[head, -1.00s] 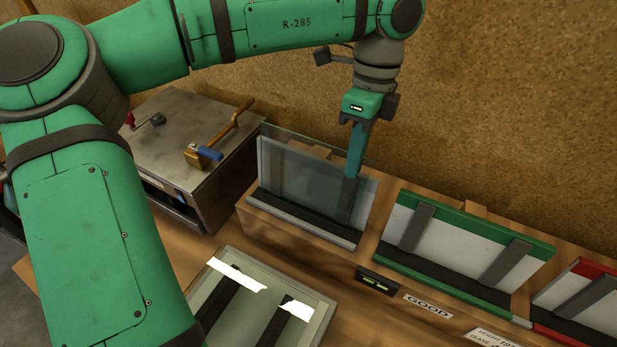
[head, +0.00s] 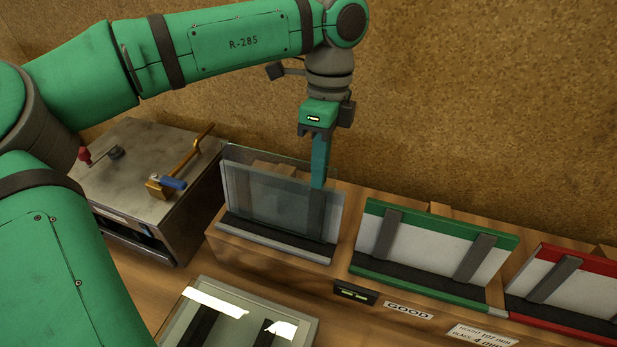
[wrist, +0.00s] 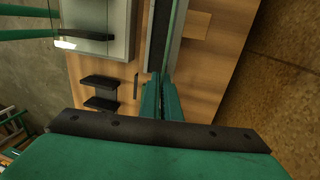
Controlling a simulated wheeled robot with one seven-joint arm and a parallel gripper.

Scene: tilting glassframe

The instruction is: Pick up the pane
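The pane (head: 262,188) is a clear glass sheet. It stands nearly upright, leaning in the leftmost slot of the wooden rack (head: 232,246), in front of a grey backing. My gripper (head: 318,186) points down at the pane's upper right part, with the tips at its top edge. In the wrist view my fingers (wrist: 164,92) are close together, with the thin pane edge (wrist: 177,50) running between them. They appear shut on the pane. The contact itself is partly hidden by the fingers.
A green-edged slot (head: 420,248) and a red-edged slot (head: 560,285) stand to the right, with a "GOOD" label (head: 408,311) in front. A light frame (head: 235,325) lies in front. A metal box with a clamp (head: 140,165) stands left. The wall is close behind.

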